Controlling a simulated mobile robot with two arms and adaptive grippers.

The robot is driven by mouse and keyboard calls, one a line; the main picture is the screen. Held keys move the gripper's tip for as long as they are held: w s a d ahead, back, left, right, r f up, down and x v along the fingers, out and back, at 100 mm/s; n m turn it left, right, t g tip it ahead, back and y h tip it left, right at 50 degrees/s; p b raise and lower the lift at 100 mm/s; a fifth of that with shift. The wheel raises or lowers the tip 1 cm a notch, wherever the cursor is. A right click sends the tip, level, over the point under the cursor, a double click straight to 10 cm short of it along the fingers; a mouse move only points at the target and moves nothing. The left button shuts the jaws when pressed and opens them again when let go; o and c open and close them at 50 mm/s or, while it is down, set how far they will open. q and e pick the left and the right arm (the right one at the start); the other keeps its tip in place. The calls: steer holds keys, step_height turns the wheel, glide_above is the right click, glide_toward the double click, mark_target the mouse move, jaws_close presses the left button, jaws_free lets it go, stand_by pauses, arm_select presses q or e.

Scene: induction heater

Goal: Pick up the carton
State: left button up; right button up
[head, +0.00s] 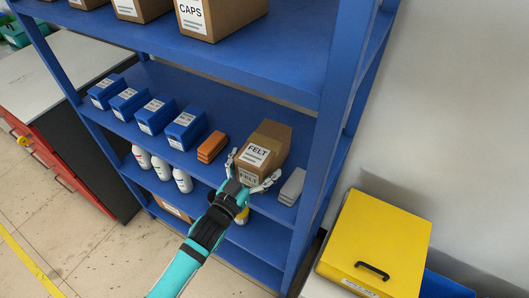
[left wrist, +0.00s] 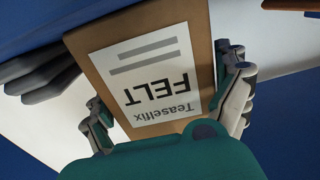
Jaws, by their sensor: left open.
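The carton (head: 267,143) is a brown cardboard box with a white label reading FELT. It stands on the middle blue shelf (head: 222,118) of the rack. My left gripper (head: 251,179) is at the carton's front, with its fingers spread to either side. In the left wrist view the carton (left wrist: 150,65) fills the middle, its label upside down and reading Teaselfix FELT. The left gripper (left wrist: 170,105) has one finger at each side of the carton there; whether they touch it is unclear. My right gripper is not in view.
Orange blocks (head: 212,146) lie left of the carton and grey pieces (head: 291,187) lie close on its right. Blue bins (head: 156,114) line the shelf further left. The upper shelf (head: 270,62) overhangs. A yellow box (head: 376,240) stands right of the rack.

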arm_select(q)
steer(key=c, duration=1.2)
steer(key=shift+r, duration=0.1)
